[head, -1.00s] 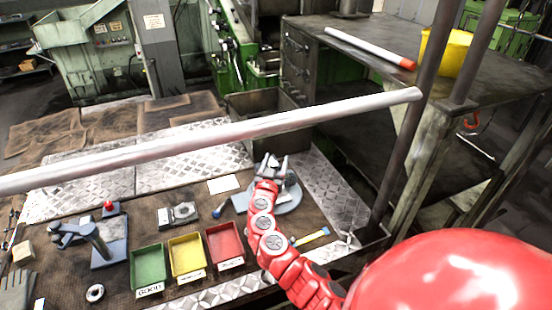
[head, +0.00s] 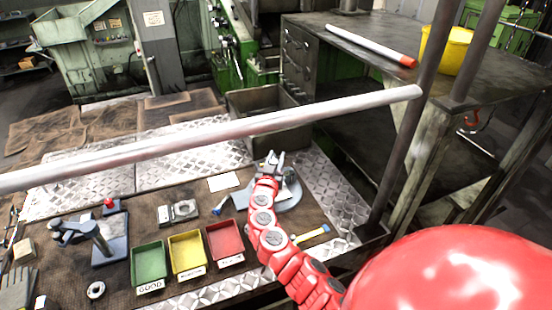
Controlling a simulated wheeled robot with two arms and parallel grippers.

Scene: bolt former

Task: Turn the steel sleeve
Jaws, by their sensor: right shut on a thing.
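My right arm reaches up from the bottom right, and its gripper (head: 273,160) is over the round grey plate (head: 290,197) at the back of the bench. The jaws are shut on a small grey metal piece, which I take for the steel sleeve. The gripper hides most of it, so its shape and tilt cannot be made out. My left gripper is not in view.
Green (head: 149,262), yellow (head: 187,254) and red (head: 225,243) bins stand left of my arm. A hand press (head: 98,240) is farther left. A pale bar (head: 230,130) crosses the view.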

